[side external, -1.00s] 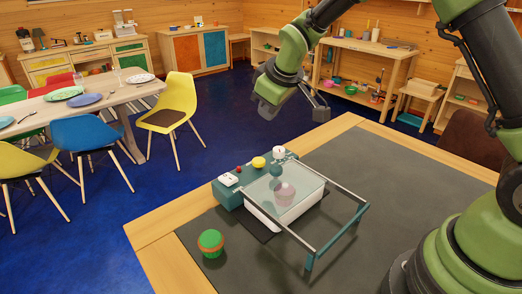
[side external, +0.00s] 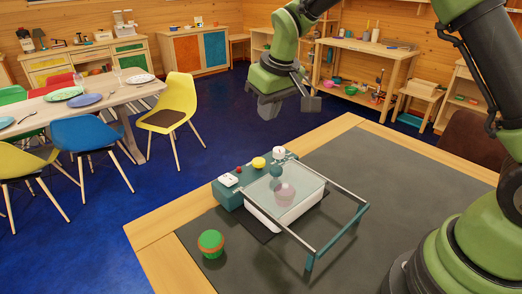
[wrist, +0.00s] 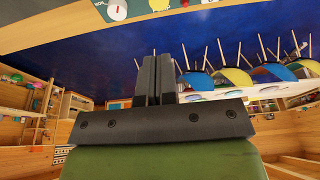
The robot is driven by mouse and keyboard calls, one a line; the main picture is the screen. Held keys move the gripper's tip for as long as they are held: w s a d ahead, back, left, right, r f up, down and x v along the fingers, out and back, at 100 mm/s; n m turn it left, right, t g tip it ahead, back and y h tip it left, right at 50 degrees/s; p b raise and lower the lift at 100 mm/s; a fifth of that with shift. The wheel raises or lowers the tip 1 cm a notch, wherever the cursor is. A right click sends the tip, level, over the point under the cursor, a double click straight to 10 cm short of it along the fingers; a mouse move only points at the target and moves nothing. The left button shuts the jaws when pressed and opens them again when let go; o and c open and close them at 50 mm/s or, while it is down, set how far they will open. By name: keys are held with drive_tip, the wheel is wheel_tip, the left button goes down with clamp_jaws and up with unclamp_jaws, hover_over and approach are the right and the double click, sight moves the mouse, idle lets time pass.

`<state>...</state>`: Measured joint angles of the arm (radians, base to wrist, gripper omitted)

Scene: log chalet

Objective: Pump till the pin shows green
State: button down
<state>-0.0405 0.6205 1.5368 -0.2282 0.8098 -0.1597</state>
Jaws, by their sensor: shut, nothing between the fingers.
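A teal pump unit (side external: 229,196) stands on the dark mat. It carries a white dial (side external: 278,153), a yellow knob (side external: 258,162), a small red knob (side external: 239,169) and a white switch-like part (side external: 228,180). A white tray (side external: 284,217) under a clear lid (side external: 262,190) adjoins it, with a pink round thing (side external: 285,192) visible through the lid. I cannot make out the pin or its colour. My gripper (side external: 268,112) is shut and empty, in the air beyond the unit. Its fingers (wrist: 158,75) are together in the wrist view, where the dial (wrist: 117,10) shows a red mark.
A teal-ended metal frame (side external: 338,236) extends toward the front right of the tray. A green and orange round thing (side external: 211,243) sits at the mat's front left. The mat's right side (side external: 400,190) is clear. Chairs and a dining table stand behind at left.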

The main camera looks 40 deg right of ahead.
approach(260, 161)
drive_tip(key=x, duration=0.2)
drive_tip(key=w+x, duration=0.1)
drive_tip(key=x, duration=0.2)
drive_tip(key=shift+w+f, duration=0.1)
drive_tip(key=shift+f, duration=0.75)
drive_tip(key=shift+f, duration=1)
drive_tip(key=w+v, duration=0.1)
drive_tip(key=v, duration=1.3)
drive_tip(key=shift+r, duration=0.2)
drive_tip(key=shift+w, duration=0.15)
